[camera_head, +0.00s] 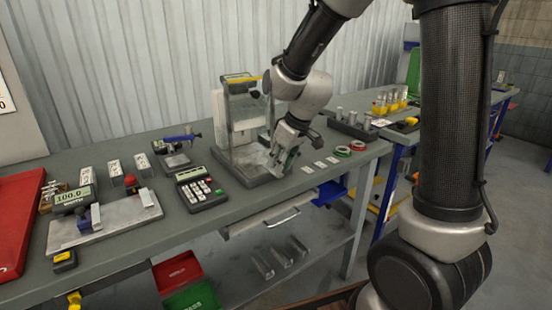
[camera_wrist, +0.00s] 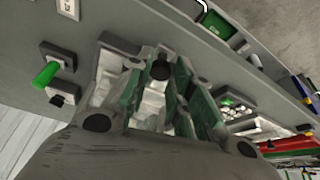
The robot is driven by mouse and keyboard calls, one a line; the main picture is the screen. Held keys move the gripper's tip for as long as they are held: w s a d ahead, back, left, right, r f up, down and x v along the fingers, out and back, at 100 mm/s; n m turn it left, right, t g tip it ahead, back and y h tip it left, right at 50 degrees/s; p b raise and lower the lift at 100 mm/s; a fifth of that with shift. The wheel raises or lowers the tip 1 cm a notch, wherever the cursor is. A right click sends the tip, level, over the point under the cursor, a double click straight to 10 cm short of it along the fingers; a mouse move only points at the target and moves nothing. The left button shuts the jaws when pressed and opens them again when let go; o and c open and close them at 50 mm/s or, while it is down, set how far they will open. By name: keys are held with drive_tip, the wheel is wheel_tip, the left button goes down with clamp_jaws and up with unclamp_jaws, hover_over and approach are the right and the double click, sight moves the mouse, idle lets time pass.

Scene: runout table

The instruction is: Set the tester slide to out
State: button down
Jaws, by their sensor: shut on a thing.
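The tester (camera_head: 243,110) is the upright metal frame with a display on top, standing on a grey base plate (camera_head: 232,170) near the middle of the bench. My gripper (camera_head: 278,160) is low at the right side of that base. In the wrist view my gripper (camera_wrist: 160,85), with green-lined fingers, is closed around a small dark round knob (camera_wrist: 160,69), which looks like the tester slide's knob. The slide itself is mostly hidden by my fingers and wrist, so its position cannot be read.
A keypad device (camera_head: 200,188) stands left of the tester. White cards (camera_head: 320,164) and red and green rings (camera_head: 343,151) lie to its right. A drawer (camera_head: 268,215) is under the bench's front edge. A green-handled item (camera_wrist: 45,75) shows in the wrist view.

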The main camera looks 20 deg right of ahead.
drive_tip(key=shift+s+d, duration=0.2)
drive_tip(key=shift+s, duration=0.3)
drive_tip(key=c, duration=1.3)
unclamp_jaws()
drive_tip(key=shift+o, duration=0.2)
drive_tip(key=v, duration=1.2)
drive_tip(key=shift+s+d, duration=0.1)
